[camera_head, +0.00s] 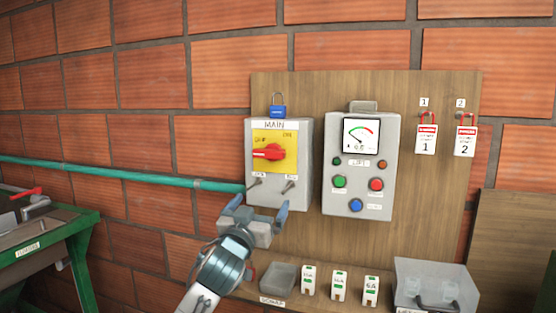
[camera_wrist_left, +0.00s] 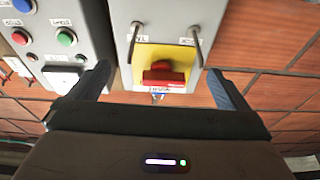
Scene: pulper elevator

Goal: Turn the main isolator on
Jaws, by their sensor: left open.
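The main isolator is a grey box labelled MAIN (camera_head: 290,133) on a wooden board, with a yellow plate (camera_head: 288,141) and a red rotary handle (camera_head: 268,152). The handle lies roughly level, its tip pointing left, below the OFF side of the plate. In the left wrist view, the red handle (camera_wrist_left: 163,77) appears upside down between the finger lines. My left gripper (camera_head: 252,213) is open and empty, just below the box in the head view, apart from the handle. My right gripper is not in view.
A grey control box (camera_head: 385,205) with a gauge and buttons is to the right. Tags 1 and 2 (camera_head: 426,141) hang on red padlocks. A grey tray (camera_head: 277,278) and labelled fuse blocks (camera_head: 340,285) sit below.

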